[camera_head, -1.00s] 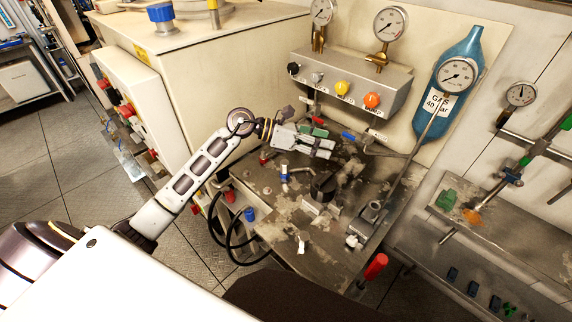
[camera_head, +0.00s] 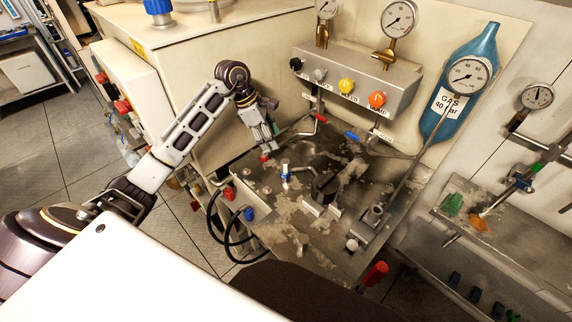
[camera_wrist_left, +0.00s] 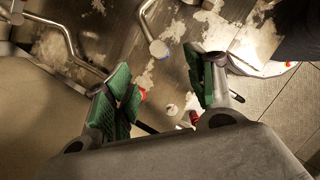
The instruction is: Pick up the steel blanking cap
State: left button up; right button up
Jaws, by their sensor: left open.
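My left gripper (camera_head: 268,146) points down over the back left of the worn steel bench, close to a small red knob. In the left wrist view its green-padded fingers (camera_wrist_left: 160,82) are spread with nothing between them. A small pale round piece (camera_wrist_left: 172,109) shows below, in the gap between the fingers; it may be the steel blanking cap. In the head view small grey caps stand at the bench's left side, one at the left edge (camera_head: 246,172) and one nearer the middle (camera_head: 267,190). I cannot tell which is the blanking cap. My right gripper is not in view.
A blue-topped steel fitting (camera_head: 285,171) and a black block (camera_head: 325,186) stand on the bench. Bent pipes and a red handle (camera_head: 321,118) lie behind the gripper. A manifold (camera_head: 345,80) with coloured knobs stands at the back. Black hoses (camera_head: 228,240) loop at the front left.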

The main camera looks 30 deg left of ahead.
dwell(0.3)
pick_arm(q)
send_over(285, 162)
jog(key=s+a, duration=0.1)
jog(key=a, duration=0.1)
notch_tip(285, 162, down, 6)
jog(key=shift+f, duration=0.2)
jog(key=shift+w+d+f+p, duration=0.1)
jog(key=shift+d+f+p, duration=0.15)
jog(key=shift+f, duration=0.5)
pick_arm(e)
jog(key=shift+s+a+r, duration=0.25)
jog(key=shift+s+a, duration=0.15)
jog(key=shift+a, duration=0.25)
pick_arm(q)
jog(key=shift+w+f, duration=0.1)
jog(key=shift+f, duration=0.05)
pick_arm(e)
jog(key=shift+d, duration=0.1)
